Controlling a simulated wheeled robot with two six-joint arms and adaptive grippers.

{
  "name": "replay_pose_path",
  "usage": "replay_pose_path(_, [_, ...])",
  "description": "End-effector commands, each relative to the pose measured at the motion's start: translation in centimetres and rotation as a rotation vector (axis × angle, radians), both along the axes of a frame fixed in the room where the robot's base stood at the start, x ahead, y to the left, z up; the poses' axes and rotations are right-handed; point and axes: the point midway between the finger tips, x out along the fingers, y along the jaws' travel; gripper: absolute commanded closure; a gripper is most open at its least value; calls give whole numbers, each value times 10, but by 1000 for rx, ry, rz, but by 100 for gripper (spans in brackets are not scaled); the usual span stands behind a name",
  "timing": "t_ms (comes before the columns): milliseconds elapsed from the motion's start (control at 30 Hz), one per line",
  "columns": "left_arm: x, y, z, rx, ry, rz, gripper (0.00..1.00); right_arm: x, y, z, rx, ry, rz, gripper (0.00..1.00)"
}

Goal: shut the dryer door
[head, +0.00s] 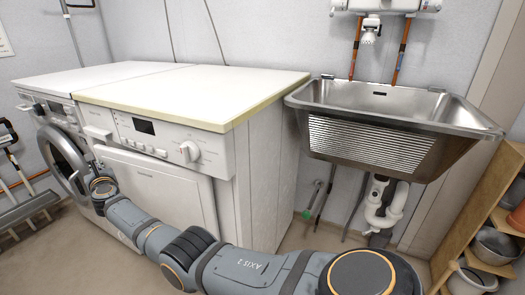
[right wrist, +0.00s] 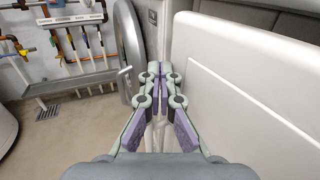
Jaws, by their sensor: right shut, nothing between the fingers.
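The dryer door (head: 63,160), a round grey ring with a dark centre, stands open and swung out from the left machine (head: 62,110). In the right wrist view, its grey rim (right wrist: 131,40) shows nearly edge-on, left of and beyond the fingertips. My right gripper (right wrist: 160,72) is shut and empty, between the door rim and a white front panel (right wrist: 245,85). In the head view my right arm reaches to the door's right edge, and its wrist hides most of the gripper. I cannot tell whether the fingers touch the door. My left gripper is out of view.
A second white machine (head: 175,150) with a square front panel stands right of the dryer, close beside my arm. A steel sink (head: 390,125) hangs further right. Brushes and a grey rack (head: 28,208) are at the far left. A wooden shelf (head: 480,225) stands at the right.

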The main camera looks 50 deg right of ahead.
Motion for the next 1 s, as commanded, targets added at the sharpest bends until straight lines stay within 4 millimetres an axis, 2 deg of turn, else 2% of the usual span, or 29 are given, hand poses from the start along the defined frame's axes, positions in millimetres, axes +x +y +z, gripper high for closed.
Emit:
replay_pose_path(200, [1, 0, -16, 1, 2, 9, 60, 6, -23, -4, -2, -1, -7, 100])
replay_pose_path(400, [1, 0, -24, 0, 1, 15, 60, 10, -39, -3, 0, 0, -6, 100])
replay_pose_path(1000, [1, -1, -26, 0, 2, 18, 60, 12, -47, 0, 1, 0, -8, 100])
